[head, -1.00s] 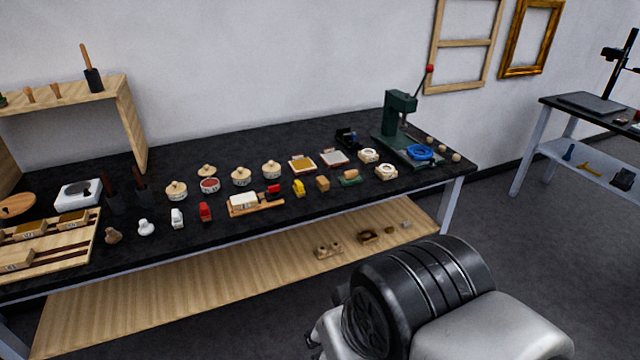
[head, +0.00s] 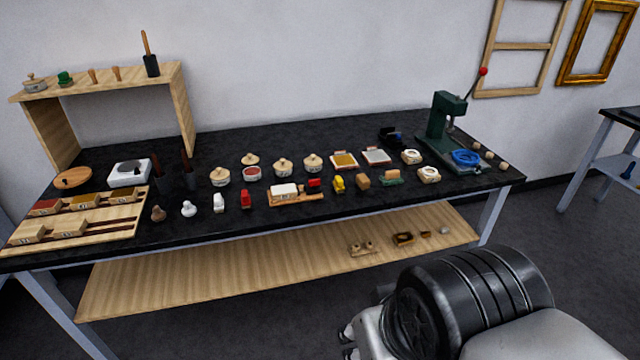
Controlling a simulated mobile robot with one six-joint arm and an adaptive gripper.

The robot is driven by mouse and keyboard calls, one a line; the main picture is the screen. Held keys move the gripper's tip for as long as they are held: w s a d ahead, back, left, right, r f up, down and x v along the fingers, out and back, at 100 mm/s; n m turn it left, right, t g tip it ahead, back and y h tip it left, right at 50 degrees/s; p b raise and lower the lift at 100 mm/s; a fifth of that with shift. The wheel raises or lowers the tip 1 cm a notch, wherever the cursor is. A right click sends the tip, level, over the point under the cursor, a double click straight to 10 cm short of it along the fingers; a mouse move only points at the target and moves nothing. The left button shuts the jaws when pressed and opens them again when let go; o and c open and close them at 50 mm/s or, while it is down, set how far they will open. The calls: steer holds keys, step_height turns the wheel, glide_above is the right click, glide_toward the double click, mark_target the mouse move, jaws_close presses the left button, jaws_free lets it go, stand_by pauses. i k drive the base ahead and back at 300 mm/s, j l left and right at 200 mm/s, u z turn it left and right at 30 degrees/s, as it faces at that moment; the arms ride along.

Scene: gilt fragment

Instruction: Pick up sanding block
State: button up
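I cannot tell for sure which small item is the sanding block. A plain brown block (head: 363,181) lies on the black bench (head: 330,130), right of a yellow item (head: 339,184). A green and orange item (head: 392,177) lies just to its right. Labelled blocks (head: 88,201) also sit in a wooden rack (head: 125,206) at the bench's left end. My gripper cannot be made out; only part of my arm shows at the lower right, apart from the bench.
Lidded pots (head: 284,168) stand mid-bench. A green press (head: 447,115) stands at the right end, a wooden shelf (head: 175,80) at the left. A lower wooden shelf (head: 250,262) holds a few small items. Grey floor is clear in front.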

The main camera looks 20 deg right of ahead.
mark_target(362, 181)
steer(key=i+l+u, duration=0.25)
steer(key=i+l, duration=0.2)
steer(key=i, duration=0.3)
steer(key=i+l+u, duration=0.2)
steer(key=i+l, duration=0.35)
steer(key=i, duration=0.2)
